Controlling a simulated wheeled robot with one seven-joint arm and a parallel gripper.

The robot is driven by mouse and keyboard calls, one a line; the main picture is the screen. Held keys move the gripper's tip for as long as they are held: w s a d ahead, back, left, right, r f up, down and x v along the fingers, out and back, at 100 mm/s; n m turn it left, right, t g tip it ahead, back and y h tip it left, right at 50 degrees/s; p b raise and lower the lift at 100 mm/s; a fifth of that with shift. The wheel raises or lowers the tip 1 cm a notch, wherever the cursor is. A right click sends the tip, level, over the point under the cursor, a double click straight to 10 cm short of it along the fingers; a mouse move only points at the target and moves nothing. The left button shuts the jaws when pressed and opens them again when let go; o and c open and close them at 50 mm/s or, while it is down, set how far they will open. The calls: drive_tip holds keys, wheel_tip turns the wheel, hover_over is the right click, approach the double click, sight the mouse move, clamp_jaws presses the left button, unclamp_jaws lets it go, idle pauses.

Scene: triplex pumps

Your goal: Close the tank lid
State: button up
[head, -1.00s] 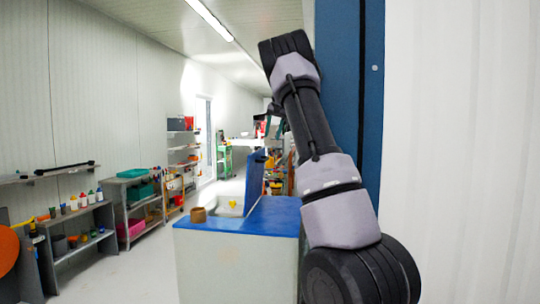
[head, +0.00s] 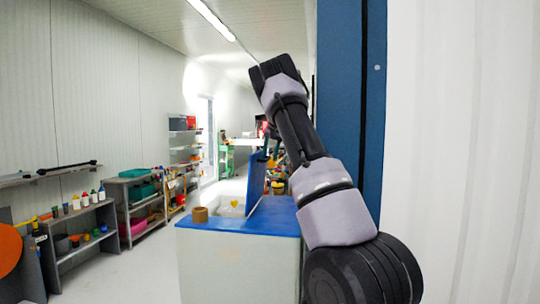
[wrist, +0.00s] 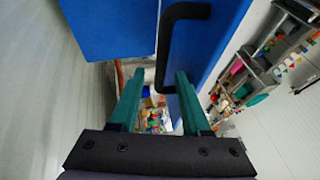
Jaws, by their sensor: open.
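The tank (head: 240,265) is a pale box with a blue top, below and left of my arm in the head view. Its blue lid (head: 257,180) stands raised and steeply tilted beside the opening. In the wrist view blue panels fill the upper part, with a black C-shaped handle (wrist: 163,48) on the lid. My gripper (wrist: 158,76) is open, with two green fingers. The handle's long bar lies between the fingertips in the picture; I cannot tell whether they touch it. In the head view the gripper is mostly hidden by my arm.
A brown cup-like object (head: 200,214) sits on the tank's top at the left. A small yellow item (head: 235,204) shows at the opening. Shelves (head: 85,225) with bottles and bins line the left wall. A blue post (head: 350,100) and white wall stand right. The floor at left is clear.

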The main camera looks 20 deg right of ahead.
clamp_jaws()
idle(1.3)
